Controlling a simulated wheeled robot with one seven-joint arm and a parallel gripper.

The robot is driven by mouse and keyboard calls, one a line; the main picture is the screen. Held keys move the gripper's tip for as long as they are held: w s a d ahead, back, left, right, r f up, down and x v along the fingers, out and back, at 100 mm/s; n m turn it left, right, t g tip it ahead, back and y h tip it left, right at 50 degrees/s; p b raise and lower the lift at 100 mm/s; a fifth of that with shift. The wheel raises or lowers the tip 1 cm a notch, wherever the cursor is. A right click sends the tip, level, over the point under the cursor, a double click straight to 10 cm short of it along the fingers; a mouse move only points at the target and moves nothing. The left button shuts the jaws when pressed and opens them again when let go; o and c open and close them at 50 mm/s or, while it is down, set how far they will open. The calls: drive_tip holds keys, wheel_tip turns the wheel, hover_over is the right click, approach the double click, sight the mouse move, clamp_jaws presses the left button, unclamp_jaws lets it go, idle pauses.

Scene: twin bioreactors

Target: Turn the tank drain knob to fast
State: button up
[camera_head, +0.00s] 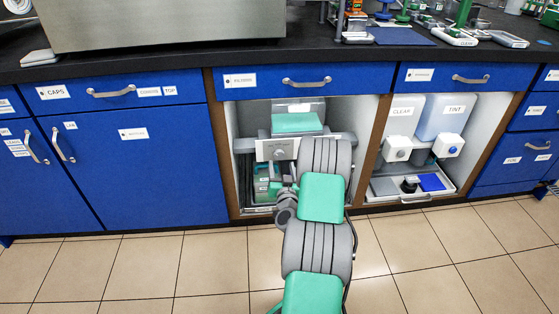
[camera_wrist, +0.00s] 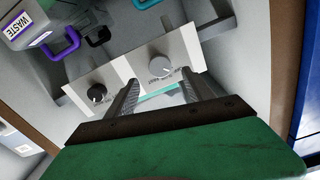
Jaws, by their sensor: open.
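A pale control panel (camera_wrist: 125,73) crosses the wrist view, with a grey round knob (camera_wrist: 162,65) and a black knob (camera_wrist: 97,93) on it. Small lettering beside the knobs is too small to read, so I cannot tell which is labelled for the drain. My gripper (camera_wrist: 160,88) is open and empty, its fingertips just short of the panel, below the grey knob in the picture. The black knob is outside the fingers, to the left. In the head view the panel (camera_head: 267,147) sits in the open cabinet bay, under a tank with green contents (camera_head: 298,122); my arm partly hides it.
Bay walls flank my arm closely. A container labelled WASTE (camera_wrist: 25,20) with a purple handle (camera_wrist: 62,45) shows in the wrist view. The right bay holds a CLEAR container (camera_head: 403,113) and a TINT container (camera_head: 447,114). The tiled floor (camera_head: 130,270) at left is clear.

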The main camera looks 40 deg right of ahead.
sight(279, 156)
drive_tip(key=p+x, duration=0.2)
drive_tip(key=x, duration=0.3)
drive_tip(key=shift+w+d, duration=0.15)
drive_tip(key=shift+w, duration=0.2)
drive_tip(key=shift+c, duration=0.3)
drive_tip(key=c, duration=1.2)
clamp_jaws()
